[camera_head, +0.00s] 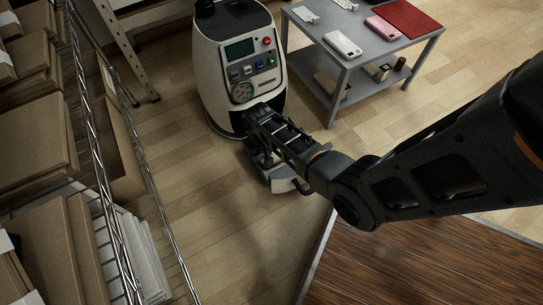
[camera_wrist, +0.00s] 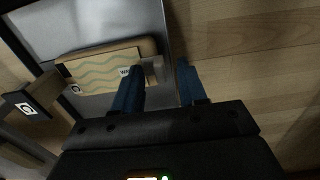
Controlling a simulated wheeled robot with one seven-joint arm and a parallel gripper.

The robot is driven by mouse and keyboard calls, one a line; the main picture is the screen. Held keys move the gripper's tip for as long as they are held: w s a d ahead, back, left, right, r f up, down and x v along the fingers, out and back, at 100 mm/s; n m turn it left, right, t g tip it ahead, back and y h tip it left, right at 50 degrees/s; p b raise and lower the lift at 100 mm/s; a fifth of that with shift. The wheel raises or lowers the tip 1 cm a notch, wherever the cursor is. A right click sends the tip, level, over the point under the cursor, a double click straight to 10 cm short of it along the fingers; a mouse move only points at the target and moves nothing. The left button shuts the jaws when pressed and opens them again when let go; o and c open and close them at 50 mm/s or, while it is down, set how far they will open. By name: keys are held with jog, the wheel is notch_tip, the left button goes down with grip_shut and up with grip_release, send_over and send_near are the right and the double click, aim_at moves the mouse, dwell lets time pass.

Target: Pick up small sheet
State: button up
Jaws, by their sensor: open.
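In the wrist view, a small tan sheet (camera_wrist: 98,70) with teal wavy lines and a white label at its right end lies on a light grey surface (camera_wrist: 75,30). My gripper (camera_wrist: 160,68) is open. Its left blue finger overlaps the right end of the sheet in the picture, partly covering the label. Its right finger shows over the wood floor, beyond the grey edge. I cannot tell whether either finger touches the sheet. In the head view my arm reaches left to the white machine; the sheet cannot be made out there.
The white machine (camera_head: 212,55) has a screen, buttons and a gauge. A grey table (camera_head: 375,58) holds a red sheet (camera_head: 408,17) and a pink-edged item (camera_head: 381,28). A wire rack (camera_head: 98,160) with cardboard stands left. A brown wood tabletop (camera_head: 400,270) lies below my arm.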

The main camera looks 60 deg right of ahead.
jog(key=shift+c, duration=0.3)
grip_shut()
jog(key=shift+r, duration=0.1)
jog(key=shift+r+p, duration=0.6)
jog(key=shift+r, duration=0.1)
jog(key=r+p, duration=0.1)
jog(key=r, duration=0.1)
jog(key=r+p, duration=0.1)
jog(key=shift+s+d+r+p, duration=0.2)
jog(key=shift+s+r+p, duration=0.1)
jog(key=s+d+r+p, duration=0.4)
jog(key=s+d+r, duration=0.2)
jog(key=s+d, duration=0.1)
jog(key=shift+s+d+p, duration=0.15)
jog(key=shift+s+p, duration=0.25)
jog(key=shift+s, duration=0.05)
